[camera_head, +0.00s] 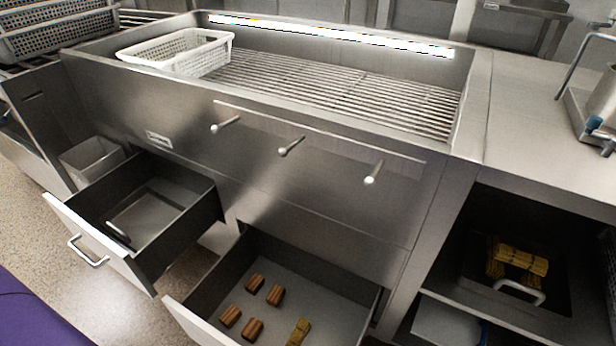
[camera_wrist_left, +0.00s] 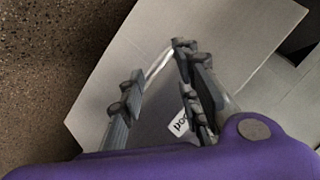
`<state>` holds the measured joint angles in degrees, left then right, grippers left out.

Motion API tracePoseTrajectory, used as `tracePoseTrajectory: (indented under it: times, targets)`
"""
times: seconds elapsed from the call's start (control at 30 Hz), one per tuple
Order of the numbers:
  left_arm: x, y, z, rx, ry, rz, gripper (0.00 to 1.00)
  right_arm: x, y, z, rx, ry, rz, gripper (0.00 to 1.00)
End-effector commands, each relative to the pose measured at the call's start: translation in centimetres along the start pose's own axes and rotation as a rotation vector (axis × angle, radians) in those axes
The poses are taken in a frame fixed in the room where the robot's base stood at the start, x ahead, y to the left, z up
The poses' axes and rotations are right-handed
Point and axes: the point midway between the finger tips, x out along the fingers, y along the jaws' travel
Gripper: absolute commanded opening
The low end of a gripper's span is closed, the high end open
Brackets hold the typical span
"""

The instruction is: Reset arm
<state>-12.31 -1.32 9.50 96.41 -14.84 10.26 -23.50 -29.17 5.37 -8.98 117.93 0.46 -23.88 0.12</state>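My left gripper (camera_wrist_left: 160,62) shows in the left wrist view with its two grey fingers spread apart and nothing held between them. Behind the fingers is a flat light grey panel (camera_wrist_left: 115,65), with a pale bar between the fingertips that looks like a handle. A small white label lies low between the fingers. In the head view, only a purple piece of my own body shows at the lower left corner. Neither gripper shows there, and my right gripper is in no view.
A left drawer (camera_head: 62,222) and a lower middle drawer (camera_head: 196,325) stand pulled out. The lower one holds several brown pieces (camera_head: 276,294) and a yellowish bundle (camera_head: 299,331). A white perforated basket (camera_head: 160,50) rests on the grated counter. An open compartment at right holds yellow bundles (camera_head: 520,262).

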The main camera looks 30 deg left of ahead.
Motion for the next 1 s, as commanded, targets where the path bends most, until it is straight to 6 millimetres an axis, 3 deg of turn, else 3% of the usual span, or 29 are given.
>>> tracePoseTrajectory:
  times: [0.03, 0.1, 0.37, 0.6, 0.8, 0.9, 1.0]
  targets:
    - [-2.2, -1.5, -1.9, -0.074, -0.024, 0.020, 0.31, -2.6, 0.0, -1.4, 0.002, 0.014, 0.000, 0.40]
    - [-4.2, -1.8, -3.1, -0.179, -0.070, 0.057, 0.31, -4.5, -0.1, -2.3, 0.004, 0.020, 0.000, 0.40]
    - [-11.8, -2.6, -8.3, -0.469, -0.215, 0.185, 0.31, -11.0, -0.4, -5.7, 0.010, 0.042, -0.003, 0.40]
    - [-18.4, -4.8, -15.5, -0.622, -0.266, 0.274, 0.31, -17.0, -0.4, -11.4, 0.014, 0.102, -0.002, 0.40]
    - [-21.8, -9.0, -23.1, -0.653, -0.184, 0.292, 0.31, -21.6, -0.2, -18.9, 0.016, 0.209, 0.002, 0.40]
    - [-22.5, -10.6, -25.2, -0.654, -0.148, 0.284, 0.31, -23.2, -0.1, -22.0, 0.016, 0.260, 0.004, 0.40]
    - [-22.9, -11.6, -26.1, -0.655, -0.131, 0.275, 0.31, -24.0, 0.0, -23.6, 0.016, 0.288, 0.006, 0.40]
